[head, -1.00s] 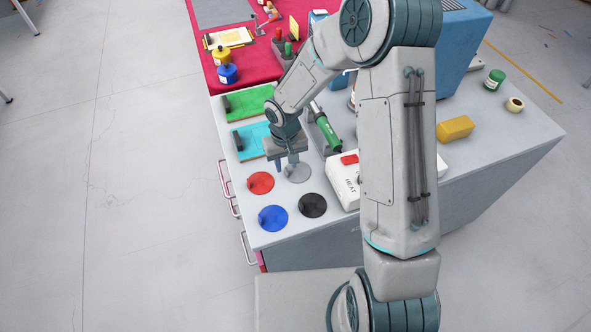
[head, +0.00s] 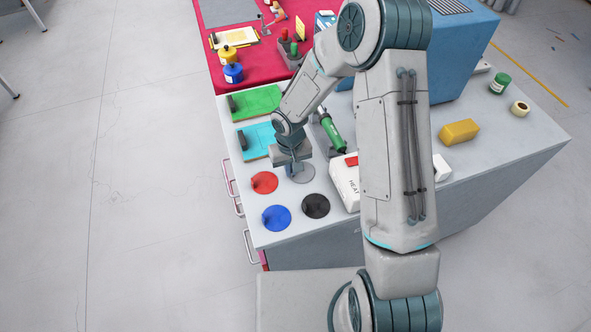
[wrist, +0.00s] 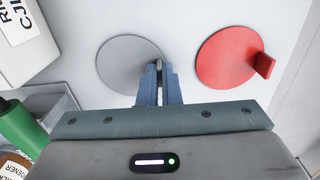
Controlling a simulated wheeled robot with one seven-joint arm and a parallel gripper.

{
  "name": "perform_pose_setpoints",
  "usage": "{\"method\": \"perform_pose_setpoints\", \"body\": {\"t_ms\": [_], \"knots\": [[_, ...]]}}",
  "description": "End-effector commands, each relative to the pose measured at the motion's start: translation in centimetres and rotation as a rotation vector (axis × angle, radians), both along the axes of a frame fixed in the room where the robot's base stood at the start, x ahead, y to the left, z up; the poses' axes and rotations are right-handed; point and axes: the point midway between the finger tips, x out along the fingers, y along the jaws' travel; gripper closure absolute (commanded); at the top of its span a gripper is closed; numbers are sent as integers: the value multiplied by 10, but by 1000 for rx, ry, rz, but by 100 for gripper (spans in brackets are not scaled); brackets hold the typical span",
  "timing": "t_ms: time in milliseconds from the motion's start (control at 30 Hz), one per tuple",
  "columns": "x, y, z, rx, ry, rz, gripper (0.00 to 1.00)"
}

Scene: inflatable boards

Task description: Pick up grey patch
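The grey patch (head: 303,173) is a flat round disc lying on the grey bench top. In the wrist view, the grey patch (wrist: 122,62) sits left of centre, with its small upright tab at its right edge. My gripper (head: 293,170) points down at the patch. In the wrist view, the fingers of my gripper (wrist: 159,75) are close together with the tab pinched between them. The disc appears still flat on the bench.
A red patch (head: 264,182), a blue patch (head: 276,218) and a black patch (head: 316,206) lie close by. The white heat box (head: 346,186) stands just right. Green (head: 256,100) and cyan (head: 256,141) boards lie behind.

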Motion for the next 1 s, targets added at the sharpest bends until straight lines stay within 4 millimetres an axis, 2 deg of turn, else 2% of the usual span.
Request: {"method": "perform_pose_setpoints", "body": {"t_ms": [167,600,767,1000], "knots": [[1,0,15,0,-4,-1,100],[1,0,87,0,-3,0,100],[0,0,98,0,-1,-1,100],[0,0,100,0,1,0,100]]}}
